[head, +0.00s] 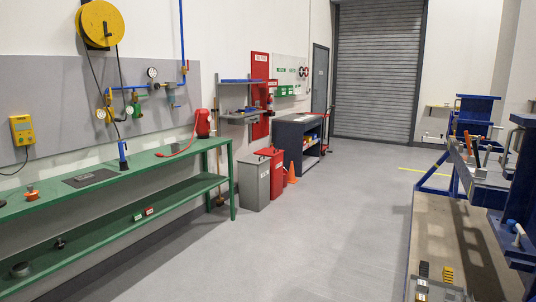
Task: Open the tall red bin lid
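The tall red bin (278,178) stands on the floor in the middle distance, just past the end of the green bench. Its lid (269,151) lies across the top and looks closed, though it is small at this distance. A grey bin (251,186) stands in front and hides part of the red bin's left side. Neither of my grippers shows in the head view, and no hand is seen at the lid.
A green bench (105,187) runs along the left wall. An orange cone (291,173) and a dark cabinet (297,138) stand behind the bins. A blue jig frame (461,145) fills the right side. The grey floor between (315,220) is clear.

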